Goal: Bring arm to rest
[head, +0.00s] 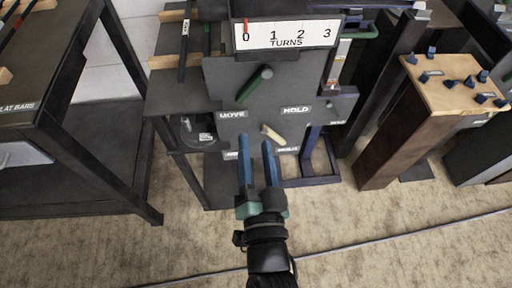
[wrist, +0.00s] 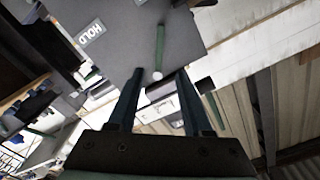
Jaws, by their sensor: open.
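My gripper (head: 257,162) is open, with two blue fingers pointing up and away in the head view. It also shows in the wrist view (wrist: 158,92), with nothing between its fingers. A grey panel (head: 290,100) stands beyond it, with a green handle (head: 254,84) beside the MOVE and HOLD labels. A pale peg (head: 272,134) sits lower on the panel, just beyond the fingertips; I cannot tell whether they touch. In the wrist view the green bar (wrist: 160,48) hangs from the panel ahead of the fingers.
A white TURNS scale (head: 285,35) marked 0 to 3 sits atop the panel, with a red pointer at 0. A dark table (head: 75,100) stands at left. A wooden-topped stand (head: 452,82) with several blue pieces stands at right. Carpet (head: 380,220) in front is open, with a cable across it.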

